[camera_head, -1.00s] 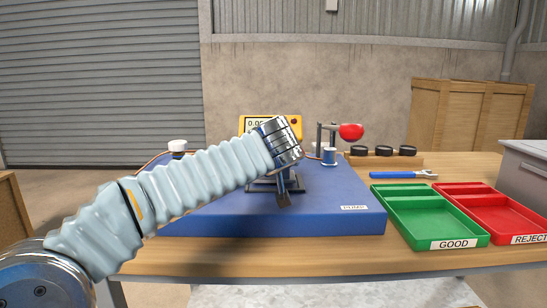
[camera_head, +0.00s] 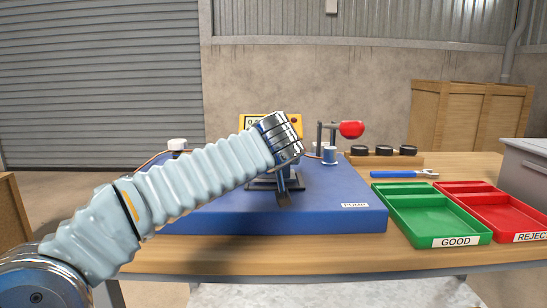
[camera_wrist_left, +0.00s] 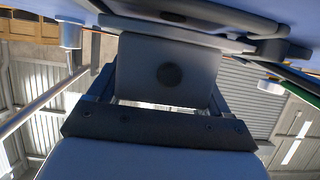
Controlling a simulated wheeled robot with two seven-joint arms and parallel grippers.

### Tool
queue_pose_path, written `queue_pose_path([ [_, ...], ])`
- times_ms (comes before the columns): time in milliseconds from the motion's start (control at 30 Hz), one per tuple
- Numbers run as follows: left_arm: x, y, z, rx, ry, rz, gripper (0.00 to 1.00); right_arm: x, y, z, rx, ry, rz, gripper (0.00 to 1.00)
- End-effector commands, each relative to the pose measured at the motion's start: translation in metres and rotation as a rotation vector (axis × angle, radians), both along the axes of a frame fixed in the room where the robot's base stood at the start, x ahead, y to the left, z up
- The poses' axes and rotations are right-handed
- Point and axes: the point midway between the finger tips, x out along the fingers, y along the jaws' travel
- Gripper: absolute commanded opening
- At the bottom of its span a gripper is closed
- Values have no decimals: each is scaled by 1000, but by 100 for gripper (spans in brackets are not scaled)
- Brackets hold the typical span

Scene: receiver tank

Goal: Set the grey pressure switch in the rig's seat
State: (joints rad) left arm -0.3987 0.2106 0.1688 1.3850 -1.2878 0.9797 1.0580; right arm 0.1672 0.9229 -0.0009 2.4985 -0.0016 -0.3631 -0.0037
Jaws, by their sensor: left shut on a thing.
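The grey pressure switch (camera_wrist_left: 168,55) shows in the left wrist view as a grey block with a dark round spot on its face. My left gripper (camera_head: 284,194) is shut on it, low over the blue rig base (camera_head: 330,215). In the head view my wrist and gripper hide the switch. A dark frame (camera_head: 262,184) on the base shows partly behind the gripper. In the wrist view the switch's far end is close to dark parts at the rig; I cannot tell whether it is seated. My right gripper is not in view.
A green tray (camera_head: 436,212), a red tray (camera_head: 505,212), a blue-handled tool (camera_head: 398,174) and black caps (camera_head: 383,150) are farther right.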

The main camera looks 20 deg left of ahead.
Motion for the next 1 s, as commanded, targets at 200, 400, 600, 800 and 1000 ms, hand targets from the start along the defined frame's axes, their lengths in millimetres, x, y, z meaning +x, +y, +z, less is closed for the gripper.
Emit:
queue_pose_path([
  [200, 0, 0, 0, -1, -2, -1, 35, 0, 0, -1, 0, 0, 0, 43],
  [400, 0, 0, -3, -1, -1, -1, 35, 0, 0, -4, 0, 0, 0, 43],
  [600, 0, 0, -6, -1, -1, -1, 35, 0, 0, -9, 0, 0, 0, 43],
  [800, 0, 0, -5, -1, -1, -1, 100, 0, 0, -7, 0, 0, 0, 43],
  [1000, 0, 0, -6, 0, 1, 0, 100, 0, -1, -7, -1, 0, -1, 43],
])
